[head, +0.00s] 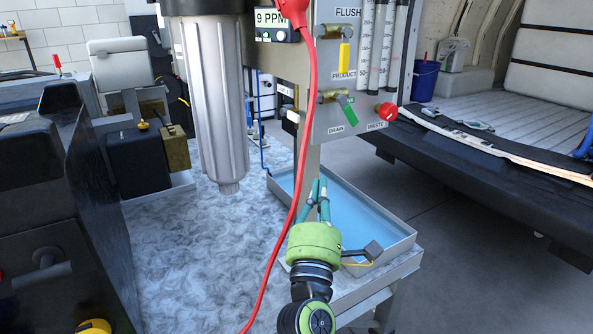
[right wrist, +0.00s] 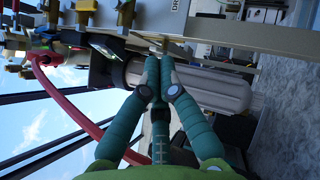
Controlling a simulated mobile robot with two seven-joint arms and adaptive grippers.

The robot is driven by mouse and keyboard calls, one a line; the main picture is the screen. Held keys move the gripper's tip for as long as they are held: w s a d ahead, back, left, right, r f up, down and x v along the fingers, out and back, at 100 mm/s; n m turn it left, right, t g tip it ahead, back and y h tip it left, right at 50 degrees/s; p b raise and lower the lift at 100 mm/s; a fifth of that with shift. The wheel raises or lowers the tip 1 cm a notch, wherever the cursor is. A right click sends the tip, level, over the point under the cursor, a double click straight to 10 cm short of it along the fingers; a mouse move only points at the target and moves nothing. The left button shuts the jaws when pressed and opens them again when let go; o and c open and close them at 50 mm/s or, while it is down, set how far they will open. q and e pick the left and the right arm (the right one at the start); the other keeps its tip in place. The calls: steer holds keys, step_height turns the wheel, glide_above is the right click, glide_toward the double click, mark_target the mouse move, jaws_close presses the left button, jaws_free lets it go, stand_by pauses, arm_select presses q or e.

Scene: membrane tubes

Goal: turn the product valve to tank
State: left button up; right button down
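The product valve has a yellow handle (head: 344,57) that hangs straight down on the grey panel (head: 352,112), above a PRODUCT label. Its brass body (head: 330,32) sits at the handle's top, below the word FLUSH. My right gripper (head: 319,184) is in front of and below the panel, over the blue tray, well below the yellow handle and apart from it. In the right wrist view its fingertips (right wrist: 157,66) are together, with nothing visible between them. My left gripper is not in view. I cannot make out a tank marking.
A green drain handle (head: 346,108) and a red waste knob (head: 387,111) sit lower on the panel. A red hose (head: 311,100) hangs before its left side. A grey filter housing (head: 213,100) stands left. The blue tray (head: 385,217) is below. Open floor lies right.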

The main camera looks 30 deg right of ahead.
mark_target(348, 111)
arm_select(q)
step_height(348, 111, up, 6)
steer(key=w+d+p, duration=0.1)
steer(key=p, duration=0.5)
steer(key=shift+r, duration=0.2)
arm_select(e)
steer(key=w+d+r, duration=0.6)
steer(key=w+d, duration=0.1)
steer(key=d, duration=0.2)
steer(key=shift+w+r, duration=0.2)
steer(key=shift+w, duration=0.15)
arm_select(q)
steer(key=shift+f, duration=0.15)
arm_select(e)
steer(key=shift+f, duration=0.1)
arm_select(q)
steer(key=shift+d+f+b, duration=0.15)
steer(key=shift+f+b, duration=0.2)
steer(key=shift+b, duration=0.05)
arm_select(e)
steer(key=shift+d+n, duration=0.2)
steer(key=shift+n, duration=0.2)
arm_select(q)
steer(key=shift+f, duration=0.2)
arm_select(e)
steer(key=shift+d+t, duration=0.1)
steer(key=shift+t, duration=0.2)
